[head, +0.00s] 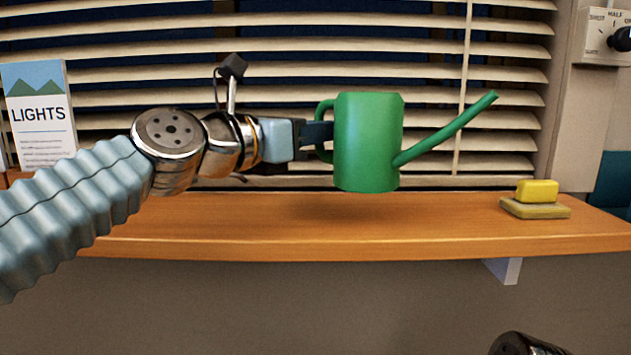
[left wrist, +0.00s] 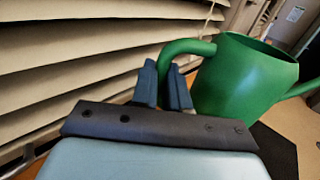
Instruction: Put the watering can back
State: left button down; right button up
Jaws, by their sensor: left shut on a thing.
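A green watering can (head: 367,145) with a long spout pointing right is held upright in the head view, its base a little above the wooden shelf (head: 330,238). My left gripper (head: 325,138) comes in from the left and is shut on the can's handle. In the left wrist view the two dark fingers (left wrist: 168,88) close around the handle, and the can (left wrist: 245,80) shows beyond them at the right. A dark flat patch (left wrist: 275,150) lies below the can in that view. My right gripper is not in view.
A yellow sponge (head: 537,191) lies on a small tan dish (head: 535,208) at the shelf's right. A "LIGHTS" card (head: 40,112) stands at the left. Window blinds (head: 280,75) are close behind the can. The shelf between can and sponge is clear.

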pick_arm(q)
jog(key=shift+w+f+b, duration=0.35)
jog(key=shift+w+f, duration=0.3)
jog(key=shift+f, duration=0.25)
jog(key=f+b, duration=0.2)
jog(key=shift+w+f, duration=0.3)
jog(key=shift+f, duration=0.45)
jog(key=shift+s+r, duration=0.1)
jog(key=shift+r, duration=0.05)
jog(key=c, duration=1.1)
grip_release()
jog(key=shift+f, duration=0.2)
jog(key=shift+c, duration=0.2)
